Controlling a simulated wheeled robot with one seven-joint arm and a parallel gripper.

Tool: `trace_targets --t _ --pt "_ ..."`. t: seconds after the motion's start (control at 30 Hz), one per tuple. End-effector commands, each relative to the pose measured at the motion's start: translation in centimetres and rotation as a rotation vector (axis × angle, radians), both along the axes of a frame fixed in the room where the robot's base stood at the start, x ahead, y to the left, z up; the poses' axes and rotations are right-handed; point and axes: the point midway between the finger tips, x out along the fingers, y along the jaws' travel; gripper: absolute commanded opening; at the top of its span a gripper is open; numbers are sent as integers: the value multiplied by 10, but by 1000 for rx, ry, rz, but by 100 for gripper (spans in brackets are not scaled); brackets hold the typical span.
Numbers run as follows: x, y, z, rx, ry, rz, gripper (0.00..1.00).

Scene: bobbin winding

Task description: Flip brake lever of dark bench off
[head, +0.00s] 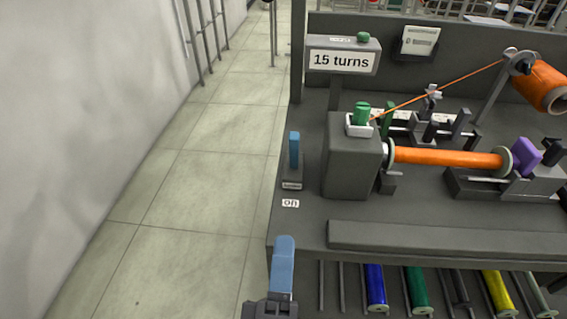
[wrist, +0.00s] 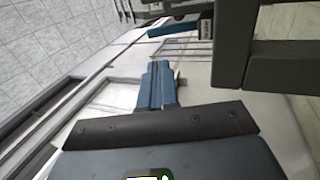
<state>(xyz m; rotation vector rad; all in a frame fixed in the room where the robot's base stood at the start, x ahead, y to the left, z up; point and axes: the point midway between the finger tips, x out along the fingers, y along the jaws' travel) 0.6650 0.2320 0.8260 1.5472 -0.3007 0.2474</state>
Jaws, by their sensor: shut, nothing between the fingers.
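The dark bench (head: 300,232) fills the right half of the head view. Its brake lever, a blue handle (head: 294,150), stands upright on a small grey base near the bench's left edge. A small white label (head: 290,203), which seems to read "on", lies on the near side of that base. The blue lever also shows lying across the top of the wrist view (wrist: 172,30). My gripper (head: 284,242) is at the bench's front left corner, on the near side of the lever and apart from it. Its blue fingers (wrist: 158,68) are shut together and empty.
A grey winder housing (head: 352,170) with an orange bobbin (head: 445,158) stands right of the lever. A "15 turns" sign (head: 342,61) rises behind. A raised grey bar (head: 440,236) runs along the front. Open floor (head: 190,190) lies left of the bench.

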Motion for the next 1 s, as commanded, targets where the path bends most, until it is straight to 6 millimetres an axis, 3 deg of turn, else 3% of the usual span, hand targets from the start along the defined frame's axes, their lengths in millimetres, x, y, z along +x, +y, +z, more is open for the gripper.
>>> trace_targets --t 0.3,0.47,1.0 --pt "1 0 1 0 0 0 0" --pt "11 0 6 0 -2 -1 0" --pt "104 -4 40 1 0 -2 0"
